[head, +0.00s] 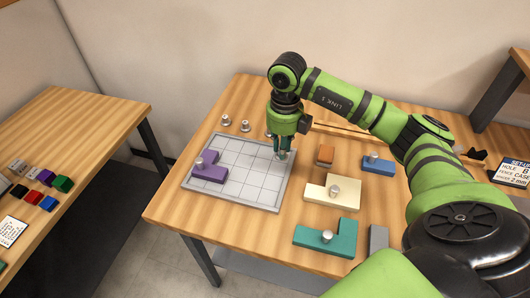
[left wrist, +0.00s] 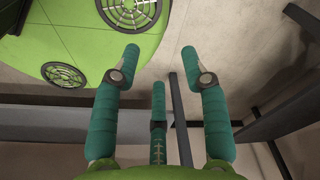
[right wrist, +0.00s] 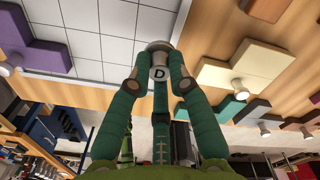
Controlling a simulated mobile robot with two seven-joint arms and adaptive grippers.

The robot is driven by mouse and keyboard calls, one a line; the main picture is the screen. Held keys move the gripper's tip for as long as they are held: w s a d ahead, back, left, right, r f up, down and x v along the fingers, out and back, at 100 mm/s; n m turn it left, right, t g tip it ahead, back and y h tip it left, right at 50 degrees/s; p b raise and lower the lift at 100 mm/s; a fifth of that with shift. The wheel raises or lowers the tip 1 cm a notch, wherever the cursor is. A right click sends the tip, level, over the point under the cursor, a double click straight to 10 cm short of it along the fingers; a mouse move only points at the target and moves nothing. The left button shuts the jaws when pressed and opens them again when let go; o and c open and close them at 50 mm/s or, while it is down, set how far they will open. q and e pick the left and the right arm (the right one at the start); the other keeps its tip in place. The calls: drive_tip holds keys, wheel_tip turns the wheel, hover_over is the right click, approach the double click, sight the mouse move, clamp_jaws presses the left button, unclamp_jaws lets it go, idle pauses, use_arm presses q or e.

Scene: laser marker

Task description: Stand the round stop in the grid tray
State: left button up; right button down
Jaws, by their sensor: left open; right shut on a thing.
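My right gripper (head: 281,142) is shut on a round metal stop (head: 283,155), its fingers pointing down. The tray's grid (right wrist: 100,30) also shows in the right wrist view. My left gripper (left wrist: 158,65) is open and empty, seen only in the left wrist view.
A purple L-shaped block (head: 209,173) lies on the tray's left side. Two small metal stops (head: 226,120) stand behind the tray. Cream (head: 320,196), teal (head: 340,238), orange (head: 325,153), blue (head: 378,167) and grey (head: 378,240) blocks lie to the right. A side table (head: 80,130) stands left.

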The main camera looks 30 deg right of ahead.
sight(269, 167)
drive_tip(key=shift+w+a+f+p, duration=0.15)
drive_tip(key=shift+w+a+f, duration=0.25)
drive_tip(key=shift+w, duration=0.2)
drive_tip(key=shift+w+a+f+p, duration=0.15)
drive_tip(key=shift+w+a+f, duration=0.1)
drive_tip(key=shift+w+a, duration=0.25)
drive_tip(key=shift+w+a+f, duration=0.1)
drive_tip(key=shift+w+f, duration=0.2)
drive_tip(key=shift+f, duration=0.15)
wheel_tip(269, 167, down, 3)
drive_tip(key=shift+f+p, duration=0.15)
drive_tip(key=shift+p, duration=0.7)
drive_tip(key=shift+f, duration=0.3)
drive_tip(key=shift+f+b, duration=0.15)
drive_tip(key=shift+b, duration=0.15)
drive_tip(key=c, duration=1.2)
unclamp_jaws()
use_arm(q)
drive_tip(key=shift+s+a+r, duration=0.3)
drive_tip(key=shift+s+r, duration=0.2)
drive_tip(key=shift+r, duration=0.1)
drive_tip(key=shift+s+a+r, duration=0.3)
drive_tip(key=shift+s+r, duration=0.15)
drive_tip(key=shift+r, duration=0.15)
use_arm(e)
drive_tip(key=shift+o, duration=0.2)
